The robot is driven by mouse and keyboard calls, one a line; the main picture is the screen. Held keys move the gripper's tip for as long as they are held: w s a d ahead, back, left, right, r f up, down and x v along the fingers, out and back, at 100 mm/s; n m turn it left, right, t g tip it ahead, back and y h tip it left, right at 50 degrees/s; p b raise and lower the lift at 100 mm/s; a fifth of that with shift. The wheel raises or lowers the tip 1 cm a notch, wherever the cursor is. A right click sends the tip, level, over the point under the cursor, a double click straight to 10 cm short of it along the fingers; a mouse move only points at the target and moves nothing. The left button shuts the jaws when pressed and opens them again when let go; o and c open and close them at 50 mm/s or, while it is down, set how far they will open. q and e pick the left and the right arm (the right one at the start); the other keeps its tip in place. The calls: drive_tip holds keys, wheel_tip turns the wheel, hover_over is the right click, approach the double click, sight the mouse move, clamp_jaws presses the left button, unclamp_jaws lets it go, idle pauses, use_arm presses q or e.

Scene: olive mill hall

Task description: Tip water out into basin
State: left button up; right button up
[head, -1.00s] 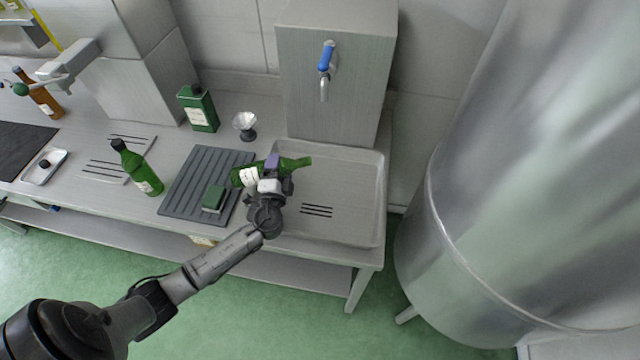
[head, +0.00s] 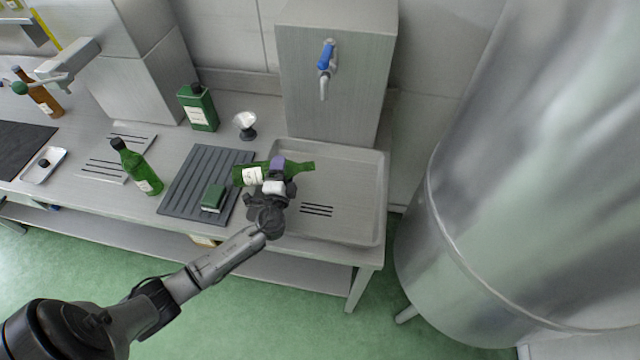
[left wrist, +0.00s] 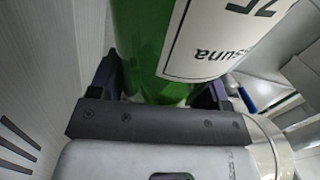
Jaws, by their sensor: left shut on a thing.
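My left gripper (head: 276,174) is shut on a green bottle (head: 300,166) with a white label. The bottle lies about level, its neck pointing right over the shallow grey basin (head: 350,232) and its base end to the left, by the ribbed mat. In the left wrist view the bottle's green glass and label (left wrist: 218,45) fill the space between the fingers. I cannot see water in it or any stream from its mouth. The basin has drain slots and looks empty. My right gripper is not in view.
Another green bottle (head: 138,168), a green can (head: 198,108) and a small glass funnel (head: 246,125) stand nearby. A blue-handled tap (head: 326,62) is above the basin; a big steel tank (head: 540,170) stands right.

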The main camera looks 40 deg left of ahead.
use_arm(q)
drive_tip(key=shift+w, duration=0.1)
drive_tip(key=shift+m+p, duration=0.4)
drive_tip(key=shift+m, duration=0.4)
drive_tip(key=shift+d+m+p, duration=0.1)
drive_tip(key=shift+m+p, duration=0.25)
drive_tip(key=shift+m, duration=0.05)
drive_tip(key=shift+f+m+h, duration=0.1)
drive_tip(key=shift+m+h, duration=0.2)
idle(0.6)
drive_tip(key=shift+p, duration=0.3)
idle(0.5)
drive_tip(key=shift+d+m+p, duration=0.1)
drive_tip(key=shift+m+p, duration=0.2)
drive_tip(key=shift+m, duration=0.3)
idle(0.4)
